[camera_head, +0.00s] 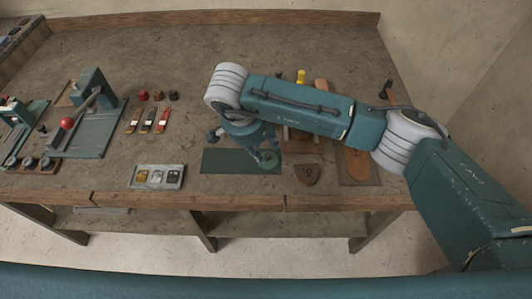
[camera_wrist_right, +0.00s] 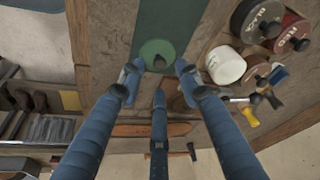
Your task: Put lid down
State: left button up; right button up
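A round green lid (camera_wrist_right: 157,54) with a dark knob is over the green mat (camera_wrist_right: 172,20) in the wrist view and seems to lie on it. In the head view the lid (camera_head: 268,159) is at the right end of the mat (camera_head: 222,161), partly hidden by my right gripper (camera_head: 262,150). My right gripper (camera_wrist_right: 157,75) has its blue fingers spread apart around the near side of the lid, with visible gaps and nothing held. My left gripper is not in view.
Jars labelled black (camera_wrist_right: 257,22) and red (camera_wrist_right: 293,35) stand beside the white jar. My right arm hides the bench behind the mat.

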jog(key=b+v, duration=0.1)
jog(key=v, duration=0.6)
jog(key=shift+r, duration=0.35)
jog(key=shift+s+a, duration=0.1)
jog(key=shift+a, duration=0.05)
